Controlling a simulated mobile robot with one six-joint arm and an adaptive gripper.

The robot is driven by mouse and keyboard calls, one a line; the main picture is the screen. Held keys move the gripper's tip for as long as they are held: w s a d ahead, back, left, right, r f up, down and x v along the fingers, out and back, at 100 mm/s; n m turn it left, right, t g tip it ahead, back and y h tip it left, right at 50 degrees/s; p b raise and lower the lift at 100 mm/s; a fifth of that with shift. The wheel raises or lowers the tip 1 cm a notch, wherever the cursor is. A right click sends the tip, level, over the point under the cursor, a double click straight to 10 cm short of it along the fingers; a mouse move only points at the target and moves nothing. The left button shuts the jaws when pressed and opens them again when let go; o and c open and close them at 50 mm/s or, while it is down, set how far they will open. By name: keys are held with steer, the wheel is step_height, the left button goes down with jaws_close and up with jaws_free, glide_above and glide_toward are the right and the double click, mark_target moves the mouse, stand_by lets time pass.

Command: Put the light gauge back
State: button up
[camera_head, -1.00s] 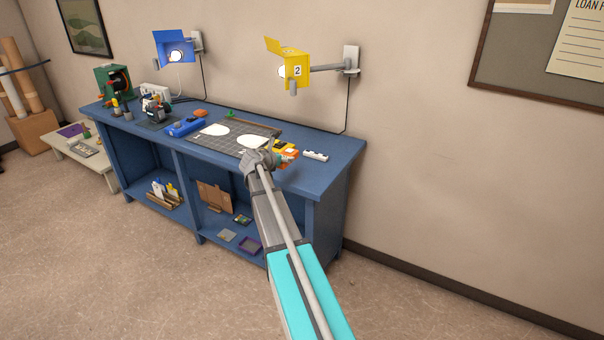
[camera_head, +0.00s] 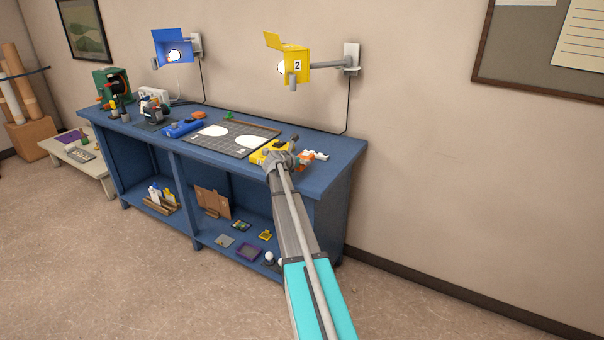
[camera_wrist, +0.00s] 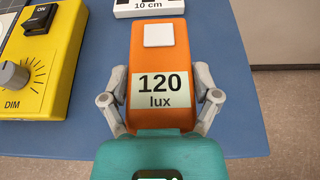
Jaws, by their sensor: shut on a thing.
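The light gauge (camera_wrist: 158,45) is an orange block with a white square and a "120 lux" label. In the wrist view it stands out ahead between the two grey fingers of my gripper (camera_wrist: 162,92), which is shut on it. In the head view my gripper (camera_head: 291,158) is over the right end of the blue bench, and the orange gauge (camera_head: 307,159) shows just right of it. I cannot tell whether the gauge touches the bench top.
A yellow dimmer box (camera_wrist: 38,60) is left of the gauge. A white "10 cm" scale bar (camera_wrist: 148,8) lies just beyond it. A gridded board (camera_head: 237,149) with white ovals is farther left. The bench's right edge (camera_head: 352,160) is close.

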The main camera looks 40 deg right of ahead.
mark_target(302, 174)
stand_by(0.4)
steer(key=shift+w+d+f+b, duration=0.2)
steer(key=shift+d+f+b, duration=0.3)
steer(key=shift+f+b, duration=0.25)
steer(key=shift+a+f+b, duration=0.1)
steer(key=shift+f+b, duration=1.2)
steer(key=shift+f, duration=0.15)
steer(key=o, duration=1.1)
steer(key=shift+s+r, duration=0.1)
steer(key=shift+r, duration=0.2)
steer(key=p+v, duration=0.4)
steer(key=v, duration=0.8)
steer(key=shift+p, duration=0.35)
steer(key=shift+f, duration=0.1)
